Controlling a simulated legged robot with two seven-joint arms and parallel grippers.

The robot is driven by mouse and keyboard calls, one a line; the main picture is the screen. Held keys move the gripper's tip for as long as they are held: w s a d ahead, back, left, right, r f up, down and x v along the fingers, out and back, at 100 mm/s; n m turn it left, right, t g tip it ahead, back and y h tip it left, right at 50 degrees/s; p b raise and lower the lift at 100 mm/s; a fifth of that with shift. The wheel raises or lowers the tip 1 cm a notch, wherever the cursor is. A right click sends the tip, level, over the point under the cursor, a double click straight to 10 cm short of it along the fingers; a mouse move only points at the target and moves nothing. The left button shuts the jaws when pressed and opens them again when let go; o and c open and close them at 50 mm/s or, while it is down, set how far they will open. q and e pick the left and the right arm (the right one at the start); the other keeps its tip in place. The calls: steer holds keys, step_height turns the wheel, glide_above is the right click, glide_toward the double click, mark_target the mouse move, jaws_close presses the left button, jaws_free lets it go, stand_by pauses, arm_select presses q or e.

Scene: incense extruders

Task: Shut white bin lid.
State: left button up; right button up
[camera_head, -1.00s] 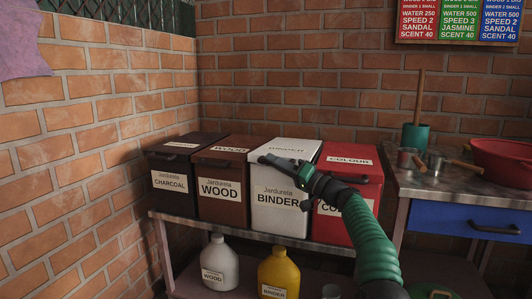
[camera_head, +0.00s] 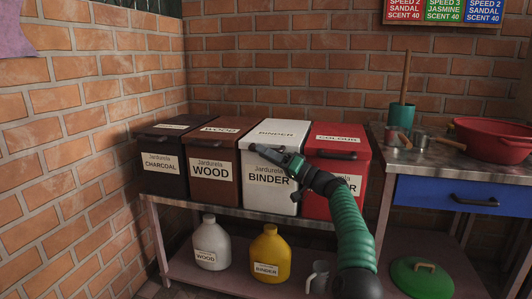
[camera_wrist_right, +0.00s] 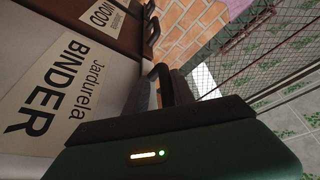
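The white BINDER bin (camera_head: 270,192) stands on the shelf between the brown WOOD bin and the red bin. Its white lid (camera_head: 283,131) lies down over the top, looking level with its neighbours; a small gap cannot be ruled out. My right gripper (camera_head: 256,149) is at the upper front edge of the white bin, covering its handle area. In the right wrist view the fingertips (camera_wrist_right: 163,88) show on either side of a dark handle (camera_wrist_right: 160,72). I cannot tell whether they squeeze it. The bin's label (camera_wrist_right: 50,85) is beside them. My left gripper is out of view.
A black CHARCOAL bin (camera_head: 163,165), brown WOOD bin (camera_head: 212,187) and red bin (camera_head: 337,140), all with lids down, share the shelf. White (camera_head: 212,245) and yellow (camera_head: 270,254) jugs stand below. A metal table (camera_head: 425,158) with pots is at right.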

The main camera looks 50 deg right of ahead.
steer(key=shift+s+d+f, duration=0.1)
steer(key=shift+s+d, duration=0.05)
steer(key=shift+s, duration=0.05)
steer(key=p+v, duration=0.2)
steer(key=v, duration=1.4)
steer(key=shift+s, duration=0.2)
steer(key=shift+f, duration=0.1)
